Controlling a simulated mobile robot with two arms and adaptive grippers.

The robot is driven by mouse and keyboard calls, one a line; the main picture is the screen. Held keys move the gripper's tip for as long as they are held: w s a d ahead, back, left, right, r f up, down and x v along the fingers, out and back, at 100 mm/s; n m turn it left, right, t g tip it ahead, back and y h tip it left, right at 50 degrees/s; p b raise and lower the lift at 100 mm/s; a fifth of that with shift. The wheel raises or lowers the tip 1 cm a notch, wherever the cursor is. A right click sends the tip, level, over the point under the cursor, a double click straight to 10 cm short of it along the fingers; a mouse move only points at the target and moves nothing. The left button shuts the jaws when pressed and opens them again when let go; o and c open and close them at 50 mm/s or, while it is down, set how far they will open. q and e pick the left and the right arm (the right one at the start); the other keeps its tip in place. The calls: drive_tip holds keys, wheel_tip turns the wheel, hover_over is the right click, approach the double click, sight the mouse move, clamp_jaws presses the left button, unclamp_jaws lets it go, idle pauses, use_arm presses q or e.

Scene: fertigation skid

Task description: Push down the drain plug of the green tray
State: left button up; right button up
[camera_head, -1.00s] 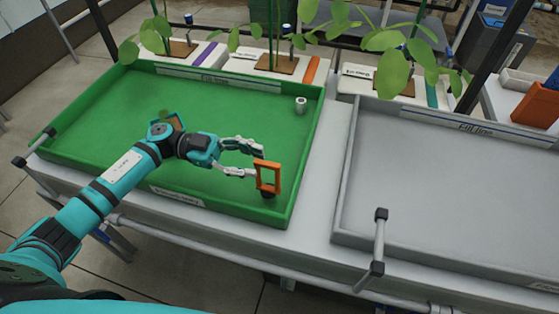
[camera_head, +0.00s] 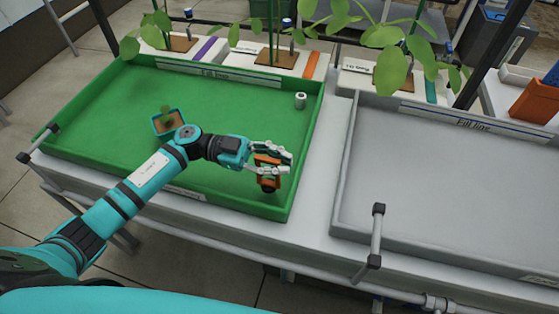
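The green tray (camera_head: 110,85) lies at the left of the bench. The drain plug (camera_head: 267,185) has an upright orange frame handle and a dark base, and stands near the tray's front right corner. My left gripper (camera_head: 288,164) is at the handle, with its fingers reaching across it and past its right side. The fingertips are apart. The fingers hide part of the handle, and I cannot tell if they touch it. How far down the plug sits is not clear. My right gripper is not in view.
A small white cylinder (camera_head: 300,100) stands at the tray's right side. A small box with brown filling (camera_head: 169,122) lies beside my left arm. A grey tray (camera_head: 430,190) is to the right. Planted white boxes (camera_head: 375,75) line the back. A grey handle (camera_head: 376,236) rises in front.

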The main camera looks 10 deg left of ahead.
sight(279, 185)
use_arm(q)
clamp_jaws()
wheel_tip(279, 185, down, 4)
drive_tip(key=shift+r+b, duration=0.25)
drive_tip(key=shift+b, duration=0.75)
drive_tip(key=o, duration=0.6)
unclamp_jaws()
drive_tip(key=shift+w+a, duration=0.1)
drive_tip(key=shift+o, duration=0.2)
drive_tip(key=a, duration=1.2)
